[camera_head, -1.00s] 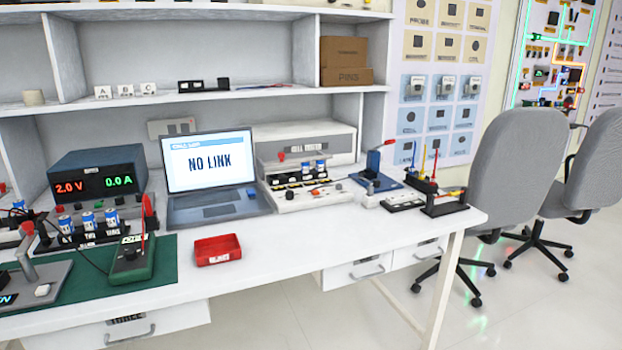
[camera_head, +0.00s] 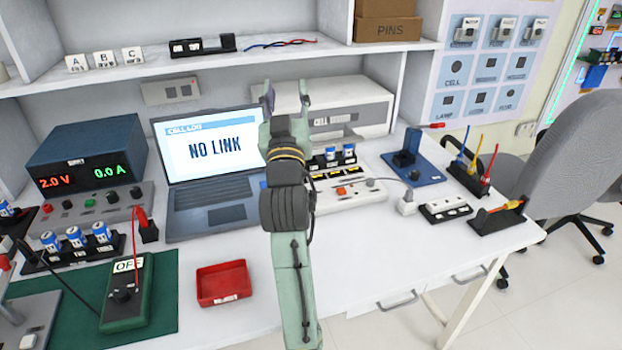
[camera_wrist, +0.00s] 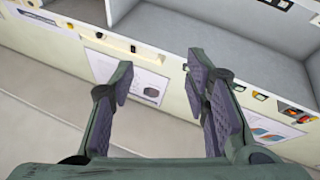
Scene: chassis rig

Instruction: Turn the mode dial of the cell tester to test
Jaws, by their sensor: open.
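The cell tester (camera_head: 375,112) is a white box at the back of the bench, right of the laptop. Its low front part (camera_head: 372,196) holds blue-and-white cells (camera_head: 331,154) and a small orange-red control (camera_head: 341,190). My arm and gripper hide its left side, including most of its name label. I cannot make out the mode dial or its setting. My gripper (camera_head: 286,92) is open and empty, raised in front of the tester's upper left. In the wrist view my open gripper (camera_wrist: 160,95) has no tester between its fingers.
The laptop (camera_head: 208,160) reading "NO LINK" stands close on the left. A blue stand (camera_head: 415,165), a white plug (camera_head: 407,203) and a black tool rack (camera_head: 470,172) are on the right. A red tray (camera_head: 223,284) lies in front. The bench's front middle is clear.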

